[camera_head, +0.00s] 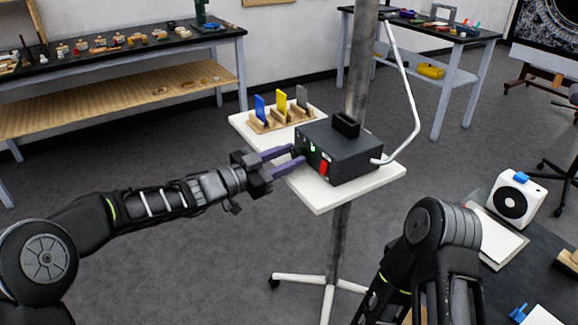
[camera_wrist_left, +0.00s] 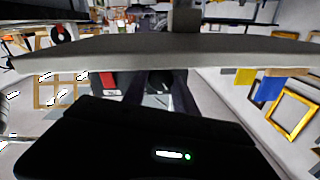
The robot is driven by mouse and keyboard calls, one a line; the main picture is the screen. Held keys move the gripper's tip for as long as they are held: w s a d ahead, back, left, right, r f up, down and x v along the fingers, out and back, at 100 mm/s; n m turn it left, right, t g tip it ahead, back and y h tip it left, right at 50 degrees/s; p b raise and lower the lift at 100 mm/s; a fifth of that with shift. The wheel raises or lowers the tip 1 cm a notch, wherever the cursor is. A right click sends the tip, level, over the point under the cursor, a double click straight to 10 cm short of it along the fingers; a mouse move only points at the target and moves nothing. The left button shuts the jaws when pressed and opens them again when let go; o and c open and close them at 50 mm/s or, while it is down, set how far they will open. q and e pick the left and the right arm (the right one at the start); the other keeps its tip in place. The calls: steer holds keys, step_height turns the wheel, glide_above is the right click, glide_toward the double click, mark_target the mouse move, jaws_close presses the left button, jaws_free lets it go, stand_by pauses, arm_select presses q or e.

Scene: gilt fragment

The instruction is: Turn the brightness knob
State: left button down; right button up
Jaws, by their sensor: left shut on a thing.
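A black box (camera_head: 352,150), the lamp unit, sits on a small white stand top (camera_head: 322,200). Its front face carries a small green light (camera_head: 313,148) and a red rocker switch (camera_head: 323,168). My left gripper (camera_head: 297,158) reaches in from the left, with its purple fingers at the left part of that face. It is shut on the dark knob there, which is mostly hidden by the fingers. In the left wrist view a dark body with a green light (camera_wrist_left: 188,156) fills the bottom; the knob cannot be made out clearly. My right gripper is out of view.
Blue (camera_head: 260,108), yellow (camera_head: 281,102) and grey (camera_head: 302,97) plates stand in a wooden rack behind the box. A metal pole (camera_head: 358,75) and a bent white arm (camera_head: 408,95) rise beside it. A dark table with a white speaker-like device (camera_head: 513,200) is at right.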

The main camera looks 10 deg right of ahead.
arm_select(q)
steer(key=shift+f+m+b, duration=0.3)
steer(key=shift+m+b, duration=0.05)
steer(key=shift+m, duration=0.35)
steer(key=shift+r+m, duration=0.15)
steer(key=shift+m, duration=0.15)
steer(key=shift+r, duration=0.1)
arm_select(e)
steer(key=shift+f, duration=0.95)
arm_select(q)
steer(key=c, duration=1)
jaws_free()
steer(key=shift+o, duration=0.2)
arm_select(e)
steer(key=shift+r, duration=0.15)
